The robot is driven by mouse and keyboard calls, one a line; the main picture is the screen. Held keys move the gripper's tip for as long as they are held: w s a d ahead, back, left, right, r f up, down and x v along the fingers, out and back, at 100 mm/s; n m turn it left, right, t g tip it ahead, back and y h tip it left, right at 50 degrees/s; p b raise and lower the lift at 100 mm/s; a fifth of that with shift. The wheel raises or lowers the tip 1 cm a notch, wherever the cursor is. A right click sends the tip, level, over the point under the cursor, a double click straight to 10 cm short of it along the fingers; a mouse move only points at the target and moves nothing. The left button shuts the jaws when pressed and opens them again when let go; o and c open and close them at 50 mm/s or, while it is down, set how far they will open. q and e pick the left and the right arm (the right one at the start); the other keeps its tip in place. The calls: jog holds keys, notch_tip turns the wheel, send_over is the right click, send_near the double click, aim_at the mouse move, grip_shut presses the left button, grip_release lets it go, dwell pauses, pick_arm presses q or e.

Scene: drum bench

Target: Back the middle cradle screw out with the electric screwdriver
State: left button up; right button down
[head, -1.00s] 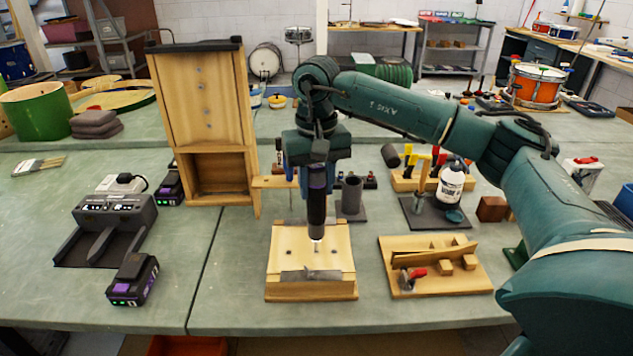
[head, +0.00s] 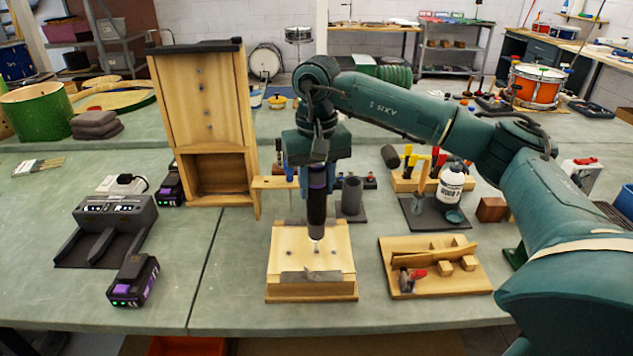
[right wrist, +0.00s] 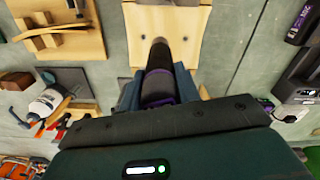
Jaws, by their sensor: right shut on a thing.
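My right gripper (head: 317,165) is above the wooden cradle block, shut on the electric screwdriver (head: 316,208), a dark tool with a purple band. The screwdriver is upright and its bit points down at the middle of the cradle (head: 288,262). The bit tip is at or just above the middle screw (head: 316,247); I cannot tell whether they touch. A grey metal strip lies along the cradle's front edge. In the right wrist view the screwdriver (right wrist: 160,85) sits between the fingers and hides the screw. My left gripper is not in view.
A tall wooden cabinet (head: 203,90) stands behind left. A charger (head: 115,215) and a battery (head: 133,281) are on the left. A wooden tray (head: 405,285) with blocks is right of the cradle. A white bottle (head: 451,185) stands behind it. The bench front is clear.

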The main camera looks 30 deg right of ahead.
aim_at(317, 166)
dwell(0.7)
jog(key=shift+r+p, duration=1.2)
jog(key=shift+r, duration=0.45)
